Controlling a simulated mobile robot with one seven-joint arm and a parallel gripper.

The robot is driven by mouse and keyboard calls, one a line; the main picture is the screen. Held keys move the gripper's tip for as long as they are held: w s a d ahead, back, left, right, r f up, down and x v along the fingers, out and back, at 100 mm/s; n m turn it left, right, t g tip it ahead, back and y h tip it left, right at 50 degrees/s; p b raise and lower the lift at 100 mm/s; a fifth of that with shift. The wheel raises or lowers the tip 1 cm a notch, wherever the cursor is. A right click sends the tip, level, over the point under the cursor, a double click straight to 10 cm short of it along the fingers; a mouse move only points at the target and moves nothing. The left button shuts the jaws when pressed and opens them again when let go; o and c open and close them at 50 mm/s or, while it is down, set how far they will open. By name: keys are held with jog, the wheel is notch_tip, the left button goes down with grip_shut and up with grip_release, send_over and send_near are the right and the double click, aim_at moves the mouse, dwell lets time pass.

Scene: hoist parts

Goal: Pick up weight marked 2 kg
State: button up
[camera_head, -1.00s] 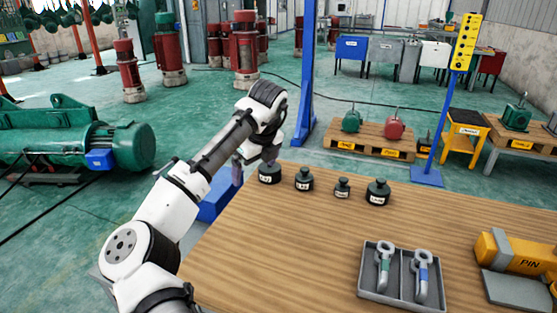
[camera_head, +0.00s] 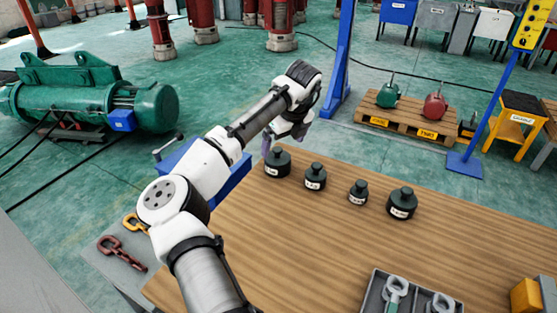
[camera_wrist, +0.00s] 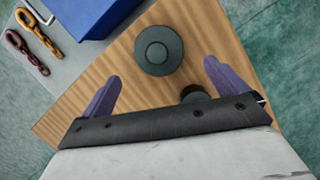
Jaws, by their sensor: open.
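Four dark green weights with knobs stand in a row on the wooden table: a leftmost one (camera_head: 278,164), a second (camera_head: 315,177), a small third (camera_head: 358,193) and a rightmost one (camera_head: 402,203). Their white labels are too small to read, so I cannot tell which is marked 2 kg. My gripper (camera_head: 282,139) is open and empty, close above and behind the leftmost weight. In the wrist view my gripper (camera_wrist: 161,72) has its purple fingers spread. One weight (camera_wrist: 159,50) shows from above, between and beyond the fingertips. Another weight (camera_wrist: 194,93) is partly hidden behind the gripper body.
A grey tray (camera_head: 370,300) with shackles lies at the front of the wooden table (camera_head: 290,240). A blue box (camera_head: 232,180) stands left of it, with a red chain (camera_head: 120,252) nearby. A blue post (camera_head: 340,70) rises behind. The table's middle is clear.

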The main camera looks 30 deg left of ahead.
aim_at(277, 156)
jog(key=x, duration=0.3)
jog(key=shift+a, duration=0.1)
jog(key=shift+a+p+x, duration=0.15)
jog(key=shift+p+x, duration=0.45)
jog(key=shift+x, duration=0.75)
jog(key=shift+a+p+x, duration=0.2)
jog(key=shift+p+x, duration=0.4)
jog(key=shift+x, duration=0.8)
jog(key=shift+w+r, duration=0.1)
jog(key=shift+r, duration=0.05)
jog(key=c, duration=2)
jog(key=shift+w+r, duration=0.1)
jog(key=shift+r, duration=0.1)
jog(key=shift+c, duration=0.7)
jog(key=shift+r, duration=0.1)
